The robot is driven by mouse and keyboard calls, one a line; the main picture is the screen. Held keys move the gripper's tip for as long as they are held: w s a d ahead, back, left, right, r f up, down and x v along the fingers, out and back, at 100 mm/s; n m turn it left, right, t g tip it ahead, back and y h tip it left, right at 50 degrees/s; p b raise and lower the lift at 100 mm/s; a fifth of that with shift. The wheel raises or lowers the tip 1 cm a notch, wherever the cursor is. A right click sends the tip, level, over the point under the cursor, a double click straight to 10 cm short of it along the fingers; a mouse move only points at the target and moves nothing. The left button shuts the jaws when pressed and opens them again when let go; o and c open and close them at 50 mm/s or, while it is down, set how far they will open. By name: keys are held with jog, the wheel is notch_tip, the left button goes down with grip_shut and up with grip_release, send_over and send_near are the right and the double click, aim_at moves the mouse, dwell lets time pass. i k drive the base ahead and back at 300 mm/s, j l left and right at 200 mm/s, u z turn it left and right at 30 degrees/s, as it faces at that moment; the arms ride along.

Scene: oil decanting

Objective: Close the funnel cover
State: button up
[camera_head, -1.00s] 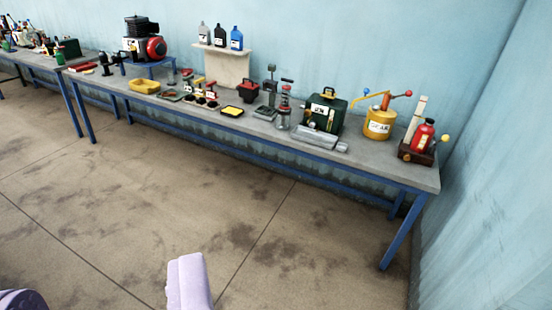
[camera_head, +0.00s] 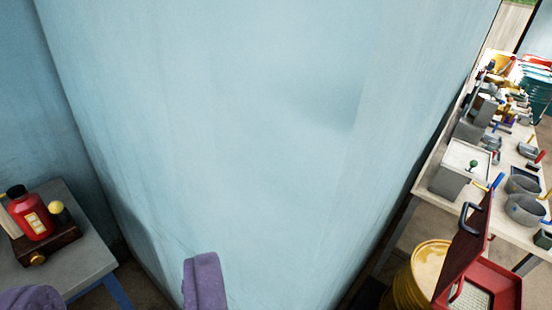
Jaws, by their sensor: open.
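A red square funnel (camera_head: 509,290) with a mesh inside stands at the lower right, beside or on a yellow drum (camera_head: 404,290). Its dark red cover (camera_head: 461,256) stands raised at the funnel's left side, so the funnel is open. The funnel's lower part is cut off by the frame.
A pale blue wall (camera_head: 230,120) fills the middle. At the left, a grey bench (camera_head: 88,255) holds a red bottle (camera_head: 33,222) on a dark base. At the right, a long pale bench (camera_head: 424,186) carries a grey box (camera_head: 452,182), round pans (camera_head: 524,208) and other items.

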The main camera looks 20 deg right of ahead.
aim_at(470, 243)
jog(key=i+j+z, duration=0.1)
jog(key=i+z, duration=0.15)
jog(key=z, duration=0.25)
jog(key=i+j+z, duration=0.2)
jog(key=z, duration=0.25)
jog(key=i+j+z, duration=0.25)
jog(key=z, duration=0.25)
jog(key=i+j+z, duration=0.15)
jog(key=j+z, duration=0.35)
jog(key=i+j+z, duration=0.1)
jog(key=j+z, duration=0.15)
jog(key=z, duration=0.2)
jog(key=i+l+u, duration=0.25)
jog(key=l+u, duration=0.25)
jog(key=l, duration=0.25)
